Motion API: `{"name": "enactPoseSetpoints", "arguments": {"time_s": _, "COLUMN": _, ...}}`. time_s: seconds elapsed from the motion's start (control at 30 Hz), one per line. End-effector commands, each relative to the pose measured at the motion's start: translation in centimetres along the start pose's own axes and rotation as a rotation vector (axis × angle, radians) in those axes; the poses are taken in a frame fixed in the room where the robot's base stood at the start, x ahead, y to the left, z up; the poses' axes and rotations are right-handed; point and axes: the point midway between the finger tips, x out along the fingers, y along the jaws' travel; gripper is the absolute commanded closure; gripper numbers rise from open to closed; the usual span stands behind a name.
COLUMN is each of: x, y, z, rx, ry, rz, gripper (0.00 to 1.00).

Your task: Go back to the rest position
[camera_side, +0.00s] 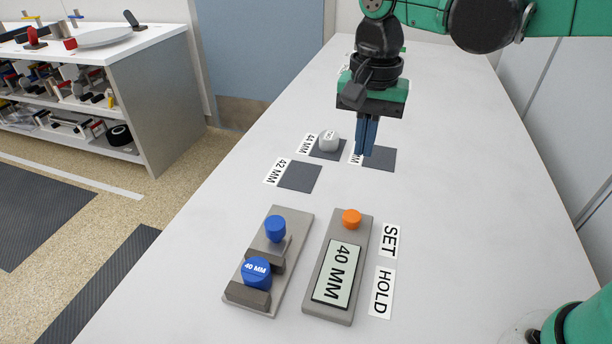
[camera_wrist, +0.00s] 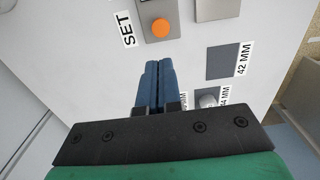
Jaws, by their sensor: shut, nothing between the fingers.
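My gripper (camera_side: 367,137) hangs above the white table (camera_side: 440,200), near a dark square pad (camera_side: 382,160) whose label is partly hidden behind the fingers. Its two blue fingers are shut together with nothing between them. They also show closed in the wrist view (camera_wrist: 154,88). The green and black arm reaches in from the top right. A white knob-like piece (camera_side: 329,141) stands on the pad labelled 44 MM, left of the fingers. The pad labelled 42 MM (camera_side: 300,177) is empty.
Shelves (camera_side: 165,100) stand left.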

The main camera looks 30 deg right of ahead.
Motion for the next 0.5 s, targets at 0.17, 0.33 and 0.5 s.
{"name": "enactPoseSetpoints", "arguments": {"time_s": 0.17, "x": 0.0, "y": 0.0, "z": 0.0, "rx": 0.0, "ry": 0.0, "rz": 0.0, "gripper": 1.0}}
{"name": "enactPoseSetpoints", "arguments": {"time_s": 0.33, "x": -0.1, "y": 0.7, "z": -0.2, "rx": -0.038, "ry": 0.017, "rz": -0.027, "gripper": 1.0}}
{"name": "enactPoseSetpoints", "arguments": {"time_s": 0.5, "x": -0.3, "y": 3.8, "z": -1.0, "rx": -0.227, "ry": 0.122, "rz": -0.141, "gripper": 1.0}}
